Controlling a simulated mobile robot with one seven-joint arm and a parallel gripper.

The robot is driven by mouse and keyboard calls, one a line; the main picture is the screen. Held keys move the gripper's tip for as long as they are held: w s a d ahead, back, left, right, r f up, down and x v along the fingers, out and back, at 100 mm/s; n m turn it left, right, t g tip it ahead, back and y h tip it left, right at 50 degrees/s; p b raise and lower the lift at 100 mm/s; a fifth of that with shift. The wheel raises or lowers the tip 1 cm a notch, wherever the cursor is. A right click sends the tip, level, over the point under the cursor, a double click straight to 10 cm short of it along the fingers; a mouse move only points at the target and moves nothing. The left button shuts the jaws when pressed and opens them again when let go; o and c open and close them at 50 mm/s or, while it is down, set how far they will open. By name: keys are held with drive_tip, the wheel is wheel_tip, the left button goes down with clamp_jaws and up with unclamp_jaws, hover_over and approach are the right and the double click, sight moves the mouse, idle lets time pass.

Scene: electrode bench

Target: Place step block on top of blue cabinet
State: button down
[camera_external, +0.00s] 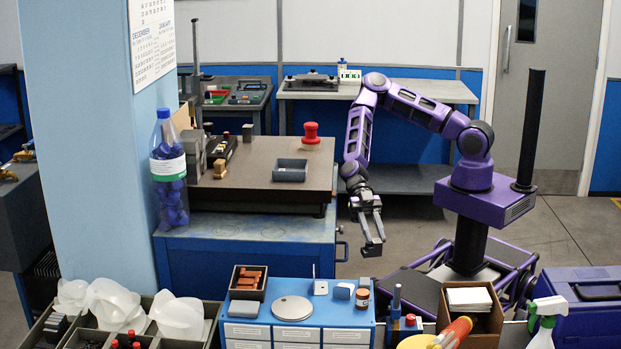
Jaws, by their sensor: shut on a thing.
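My gripper (373,238) points down beside the right end of the blue cabinet, in front of the arm. It is shut on a small grey block (373,250), seemingly the step block; it is too small and too covered by the fingers to make out its steps. The block is in the air, apart from any surface. The low blue cabinet (305,318) with white-labelled drawers stands at the front, below and left of my gripper. On its top are a box of reddish-brown pieces, a round grey disc and several small items.
A cardboard box (470,325) and a spray bottle (546,320) stand at the front right.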

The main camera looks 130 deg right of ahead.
drive_tip(key=w+a+r+m+t+h+b, duration=0.1)
drive_tip(key=w+a+r+m+t+h, duration=0.1)
drive_tip(key=w+a, duration=0.65)
drive_tip(key=w+a+r+m+t+h, duration=0.2)
drive_tip(key=w+a+r, duration=0.1)
drive_tip(key=w+a, duration=0.5)
drive_tip(key=w+a+r+m+t+h, duration=0.25)
drive_tip(key=a+r+m+h, duration=0.35)
drive_tip(key=a, duration=0.6)
drive_tip(key=m+h, duration=0.6)
drive_tip(key=h, duration=0.1)
hover_over(346, 306)
wheel_tip(346, 306, down, 2)
drive_tip(key=shift+g, duration=0.35)
wheel_tip(346, 306, down, 10)
drive_tip(key=shift+w+r+b, duration=0.15)
drive_tip(key=shift+b, duration=0.75)
drive_tip(key=c, duration=0.7)
unclamp_jaws()
drive_tip(key=shift+o, duration=0.2)
